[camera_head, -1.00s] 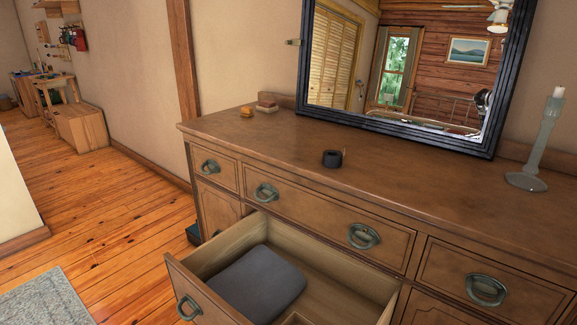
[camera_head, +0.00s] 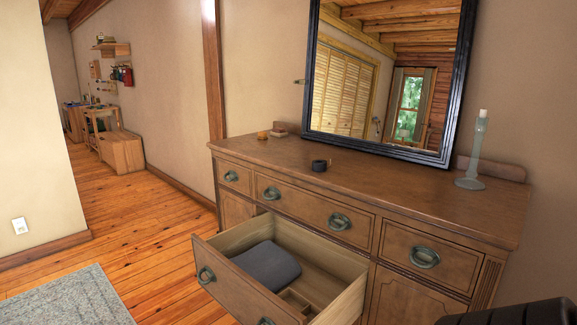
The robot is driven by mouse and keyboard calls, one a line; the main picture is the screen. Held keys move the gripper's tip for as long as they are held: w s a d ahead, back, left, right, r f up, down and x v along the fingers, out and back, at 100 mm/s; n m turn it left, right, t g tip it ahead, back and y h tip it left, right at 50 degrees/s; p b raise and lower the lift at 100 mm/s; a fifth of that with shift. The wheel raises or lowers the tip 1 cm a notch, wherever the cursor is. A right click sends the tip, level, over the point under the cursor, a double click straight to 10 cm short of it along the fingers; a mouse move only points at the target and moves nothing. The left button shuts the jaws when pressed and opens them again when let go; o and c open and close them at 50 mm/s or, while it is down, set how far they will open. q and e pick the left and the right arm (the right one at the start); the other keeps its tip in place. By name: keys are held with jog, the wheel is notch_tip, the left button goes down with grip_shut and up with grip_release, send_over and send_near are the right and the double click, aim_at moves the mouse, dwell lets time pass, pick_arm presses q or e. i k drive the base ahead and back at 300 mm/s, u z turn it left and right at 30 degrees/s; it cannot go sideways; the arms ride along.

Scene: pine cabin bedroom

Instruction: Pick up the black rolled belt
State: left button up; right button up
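The black rolled belt (camera_head: 319,165) is a small dark coil with a short end sticking up at its right side. Neither gripper shows in the head view. A dark rounded shape cuts into the bottom right corner, and no fingers can be made out on it.
A dresser drawer (camera_head: 340,282) stands pulled out, with a folded grey cloth (camera_head: 268,265) inside. A mirror (camera_head: 388,75) and a glass candlestick (camera_head: 475,150) stand on the dresser. Small items, including an orange one (camera_head: 262,135), lie at its left end.

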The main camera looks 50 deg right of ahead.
aim_at(317, 165)
jog(key=u, duration=0.15)
jog(key=i, duration=1.75)
jog(key=z, duration=1.3)
jog(key=i, duration=1)
jog(key=z, duration=1)
